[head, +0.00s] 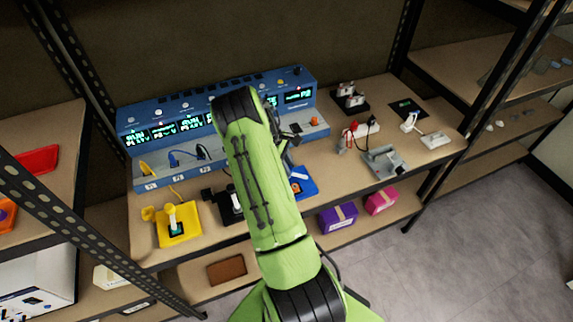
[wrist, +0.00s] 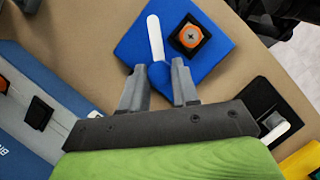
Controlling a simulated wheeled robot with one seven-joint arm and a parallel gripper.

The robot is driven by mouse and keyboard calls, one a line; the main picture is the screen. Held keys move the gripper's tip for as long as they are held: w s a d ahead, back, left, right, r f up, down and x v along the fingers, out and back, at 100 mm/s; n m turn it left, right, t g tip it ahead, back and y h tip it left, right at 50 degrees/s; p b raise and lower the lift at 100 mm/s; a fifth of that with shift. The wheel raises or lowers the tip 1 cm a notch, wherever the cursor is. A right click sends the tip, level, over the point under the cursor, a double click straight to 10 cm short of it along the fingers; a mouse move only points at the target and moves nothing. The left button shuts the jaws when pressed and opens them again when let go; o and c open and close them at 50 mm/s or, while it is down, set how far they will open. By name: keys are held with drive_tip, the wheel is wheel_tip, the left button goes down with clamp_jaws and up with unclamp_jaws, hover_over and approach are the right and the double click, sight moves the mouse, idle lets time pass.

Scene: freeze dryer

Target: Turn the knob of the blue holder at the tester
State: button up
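The blue holder (wrist: 212,58) is a flat blue plate with an orange-ringed socket. In the head view the holder (head: 307,187) is partly hidden behind my green arm. My gripper (wrist: 158,67) is open, its two grey fingertips on either side of the knob. I cannot tell whether they touch it. The blue tester (head: 302,78) with lit displays stands along the back of the bench.
A yellow holder (head: 180,236) stands on the bench at left, with a black holder (head: 228,207) between it and my arm. A grey device (head: 385,162) and red and black clips stand to the right. Purple (head: 338,217) and pink boxes sit on the lower shelf.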

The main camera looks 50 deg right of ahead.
clamp_jaws()
drive_tip(key=m+y, duration=0.1)
drive_tip(key=m, duration=0.1)
drive_tip(key=m+b, duration=0.1)
drive_tip(key=m, duration=0.1)
drive_tip(key=shift+d+m+y, duration=0.2)
drive_tip(key=shift+m+y, duration=0.2)
drive_tip(key=shift+d+m+y+b, duration=0.1)
drive_tip(key=shift+m+y+b, duration=0.55)
drive_tip(key=shift+m, duration=1.85)
drive_tip(key=shift+y+p, duration=0.3)
drive_tip(key=shift+y, duration=0.05)
drive_tip(key=o, duration=0.8)
unclamp_jaws()
